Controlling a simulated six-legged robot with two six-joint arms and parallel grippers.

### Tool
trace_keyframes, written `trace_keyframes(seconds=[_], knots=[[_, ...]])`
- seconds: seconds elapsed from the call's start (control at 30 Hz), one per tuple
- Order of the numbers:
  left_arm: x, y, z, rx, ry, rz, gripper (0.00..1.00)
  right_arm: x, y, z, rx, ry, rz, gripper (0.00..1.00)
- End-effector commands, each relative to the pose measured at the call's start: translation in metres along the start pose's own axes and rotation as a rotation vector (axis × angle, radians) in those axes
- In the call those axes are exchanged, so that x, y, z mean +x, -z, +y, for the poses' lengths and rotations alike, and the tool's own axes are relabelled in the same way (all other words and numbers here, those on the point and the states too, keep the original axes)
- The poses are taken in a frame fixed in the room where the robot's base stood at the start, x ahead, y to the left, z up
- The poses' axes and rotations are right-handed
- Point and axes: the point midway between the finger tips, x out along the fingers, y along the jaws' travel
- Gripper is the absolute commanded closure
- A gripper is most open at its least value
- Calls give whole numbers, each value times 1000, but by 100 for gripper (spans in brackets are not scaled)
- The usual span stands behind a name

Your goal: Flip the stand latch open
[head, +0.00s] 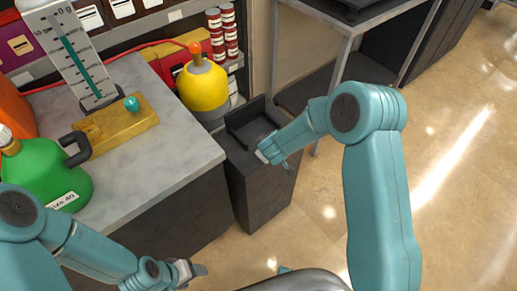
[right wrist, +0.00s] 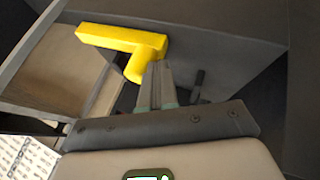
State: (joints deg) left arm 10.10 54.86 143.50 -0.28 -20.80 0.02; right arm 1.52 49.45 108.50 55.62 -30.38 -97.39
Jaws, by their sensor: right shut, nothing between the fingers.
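The dark grey stand (head: 262,192) is a tall box with an open recessed top, standing on the floor beside the workbench. My right gripper (head: 285,164) is over the stand's top in the head view. In the right wrist view, its fingers (right wrist: 160,72) are shut with nothing between them. Their tips are close to a yellow T-shaped piece (right wrist: 122,42) that looks like the latch, on a dark grey surface. I cannot tell whether they touch. The latch is not visible in the head view. My left gripper (head: 195,271) is low, in front of the bench; its finger opening is unclear.
The grey-topped workbench (head: 180,150) holds a green jug (head: 50,178) and a yellow block with a gauge (head: 118,122). A small dark peg (right wrist: 198,80) is right of the fingers. Floor at right is clear.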

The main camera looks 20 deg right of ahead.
Motion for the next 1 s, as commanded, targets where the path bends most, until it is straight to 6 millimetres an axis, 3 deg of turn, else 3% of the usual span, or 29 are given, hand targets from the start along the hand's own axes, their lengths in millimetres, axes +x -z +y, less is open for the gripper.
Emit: trace_keyframes(seconds=[0.03, 0.1, 0.33, 1.0], knots=[[-17, 0, 6, 0, 0, 0, 35, -1, -2, 20, 6, -3, -5, 100], [-27, 0, 10, 0, 0, 0, 35, 7, -7, 39, 5, -3, -4, 100], [-46, -1, 17, 0, 0, 0, 35, 26, -19, 78, 2, -3, -2, 100], [-47, -1, 17, 0, 0, 0, 35, 30, -24, 82, 0, -3, -3, 100]])
